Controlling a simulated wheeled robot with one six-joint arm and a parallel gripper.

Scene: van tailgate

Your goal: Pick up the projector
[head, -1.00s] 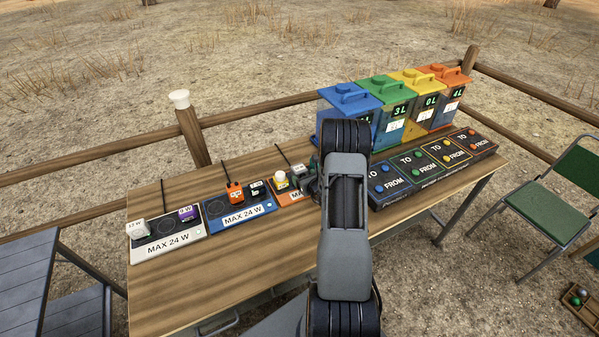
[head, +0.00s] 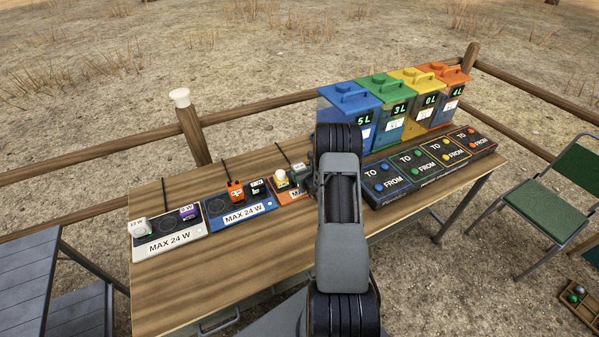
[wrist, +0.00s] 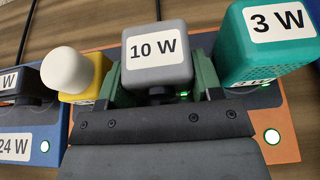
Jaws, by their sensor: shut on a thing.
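A grey block labelled 10 W (wrist: 157,52), with a dark round part low on its front, is the likely projector. In the wrist view it sits between the two green fingers of my gripper (wrist: 158,85), which is shut on it. It is over the orange charging pad (wrist: 287,118); I cannot tell whether it is clear of the pad. In the head view my gripper (head: 306,184) is mostly hidden by my arm, over the same pad.
A yellow device with a white dome (wrist: 72,72) stands close on the left, and a teal block labelled 3 W (wrist: 265,40) close on the right. A blue pad (head: 240,213) and a white pad (head: 170,240) lie further left. Coloured bins (head: 347,97) stand behind the control panel (head: 425,168).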

